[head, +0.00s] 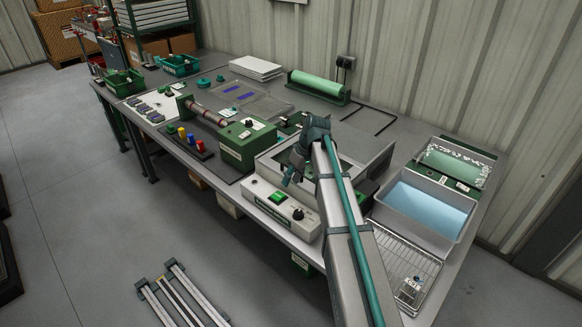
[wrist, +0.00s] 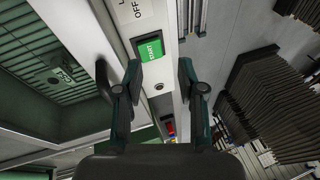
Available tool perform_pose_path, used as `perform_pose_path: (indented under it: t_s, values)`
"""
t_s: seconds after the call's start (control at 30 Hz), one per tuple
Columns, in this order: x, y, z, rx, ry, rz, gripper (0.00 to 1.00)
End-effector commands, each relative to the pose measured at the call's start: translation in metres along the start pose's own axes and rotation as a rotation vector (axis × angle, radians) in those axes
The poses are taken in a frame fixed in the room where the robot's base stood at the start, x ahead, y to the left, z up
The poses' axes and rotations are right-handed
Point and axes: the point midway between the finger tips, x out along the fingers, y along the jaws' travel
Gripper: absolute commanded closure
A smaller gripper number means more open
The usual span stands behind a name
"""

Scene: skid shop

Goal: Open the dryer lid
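The dryer (head: 375,172) is a grey box on the bench in the middle right of the head view. Its front panel (head: 262,199) carries a green button (head: 278,197) and a black knob (head: 298,213). My gripper (head: 288,182) is above the front edge, by the panel. In the wrist view my gripper (wrist: 158,72) is open, with nothing between its fingers. The green START button (wrist: 152,47) shows just beyond the fingertips. A green slatted surface (wrist: 50,65) with a small label is to the left.
A grey tray of blue liquid (head: 425,208) and a wire rack (head: 405,262) are right of the dryer. A green-ended roller machine (head: 245,148) stands close to its left. A green roll (head: 318,84) lies behind. Floor in front is partly clear.

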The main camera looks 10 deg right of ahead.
Motion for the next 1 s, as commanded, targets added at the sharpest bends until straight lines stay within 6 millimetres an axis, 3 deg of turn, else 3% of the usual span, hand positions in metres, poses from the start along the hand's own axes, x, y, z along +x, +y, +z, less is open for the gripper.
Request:
perform_pose_path:
  t_s: [0.03, 0.2, 0.37, 0.57, 1.0]
  values:
    - [-0.024, 0.021, -0.018, -0.019, 0.039, 0.01, 0.61]
    - [-0.084, 0.051, -0.04, -0.082, 0.118, 0.029, 0.61]
    - [-0.106, 0.059, -0.046, -0.108, 0.145, 0.038, 0.61]
    - [-0.092, 0.059, -0.049, -0.111, 0.146, 0.038, 0.61]
    - [-0.022, 0.062, -0.059, -0.109, 0.146, 0.038, 0.61]
